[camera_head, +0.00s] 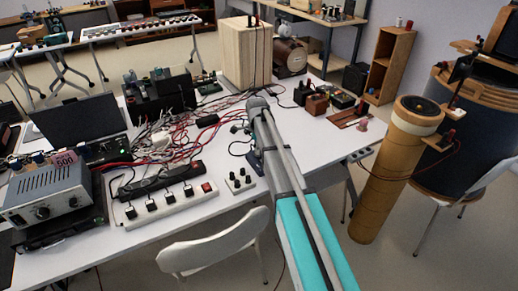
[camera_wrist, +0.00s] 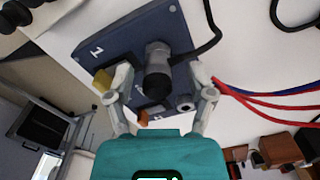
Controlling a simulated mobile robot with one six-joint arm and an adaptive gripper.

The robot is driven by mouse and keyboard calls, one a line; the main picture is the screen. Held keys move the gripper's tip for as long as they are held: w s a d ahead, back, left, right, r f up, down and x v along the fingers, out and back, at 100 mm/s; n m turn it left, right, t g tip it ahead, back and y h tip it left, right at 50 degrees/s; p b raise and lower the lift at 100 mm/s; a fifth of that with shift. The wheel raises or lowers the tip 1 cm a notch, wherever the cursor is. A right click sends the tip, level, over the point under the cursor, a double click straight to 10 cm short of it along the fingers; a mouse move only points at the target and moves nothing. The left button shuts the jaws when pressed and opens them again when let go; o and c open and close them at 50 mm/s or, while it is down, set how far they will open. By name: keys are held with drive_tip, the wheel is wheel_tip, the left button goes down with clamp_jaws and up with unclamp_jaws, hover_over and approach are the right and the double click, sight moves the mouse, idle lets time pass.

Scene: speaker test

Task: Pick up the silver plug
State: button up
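In the wrist view the silver plug (camera_wrist: 157,62) has a grey metal body and a black end facing the camera. It stands at a dark blue panel (camera_wrist: 100,45) marked with a white "1". A black cable runs from it toward the upper right. My gripper (camera_wrist: 165,84) is open, with one finger on each side of the plug. Gaps show between both fingers and the plug. In the head view a dark blue part of the panel (camera_head: 253,160) shows beside my arm, which hides the plug and my gripper.
Red and blue cables (camera_wrist: 270,97) lie right of the gripper in the wrist view. In the head view, a power strip (camera_head: 165,205), a small knobbed box (camera_head: 240,181) and tangled wires crowd the white table (camera_head: 310,150) to the left. The table right of my arm is clearer.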

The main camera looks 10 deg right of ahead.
clamp_jaws()
drive_tip(key=shift+r, duration=0.1)
wheel_tip(320, 180, up, 3)
drive_tip(key=p, duration=0.3)
drive_tip(key=s+r+p, duration=0.9)
drive_tip(key=s+p, duration=0.1)
drive_tip(key=s, duration=0.4)
drive_tip(key=shift+r, duration=0.4)
idle(0.3)
drive_tip(key=shift+r, duration=0.15)
drive_tip(key=shift+r+p, duration=1.8)
drive_tip(key=shift+p, duration=0.2)
